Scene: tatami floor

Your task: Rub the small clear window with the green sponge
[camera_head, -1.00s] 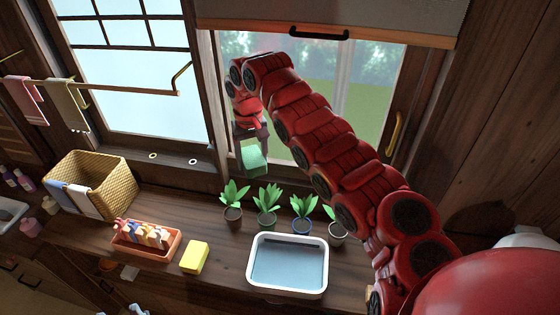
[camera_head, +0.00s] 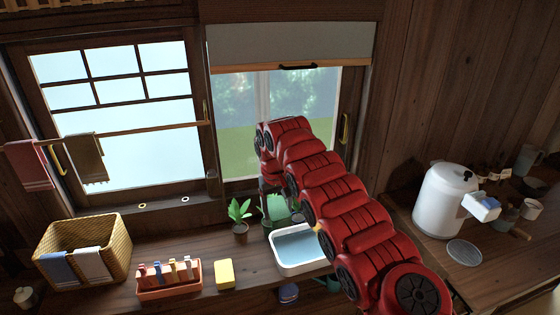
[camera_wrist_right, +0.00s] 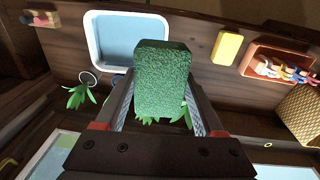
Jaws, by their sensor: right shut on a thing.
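The green sponge (camera_head: 278,207) is held by my right gripper (camera_head: 270,186), whose jaws are shut on it. In the right wrist view, the sponge (camera_wrist_right: 162,80) stands out between the two fingers (camera_wrist_right: 160,104) and covers part of a plant. The small clear window (camera_head: 238,145) is at the back, with a blurred garden behind it and a grey blind (camera_head: 285,47) over its top. In the head view, the sponge shows below the window's lower edge, near the tub, apart from the glass. My right arm covers the window's lower right part. My left gripper is not in view.
A white tub (camera_head: 300,269) of water stands on the counter below the sponge. Potted plants (camera_head: 239,211) line its window side. A yellow sponge (camera_head: 225,273), an orange tray (camera_head: 168,292) and a wicker basket (camera_head: 110,262) sit left. A white cooker (camera_head: 443,202) stands right.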

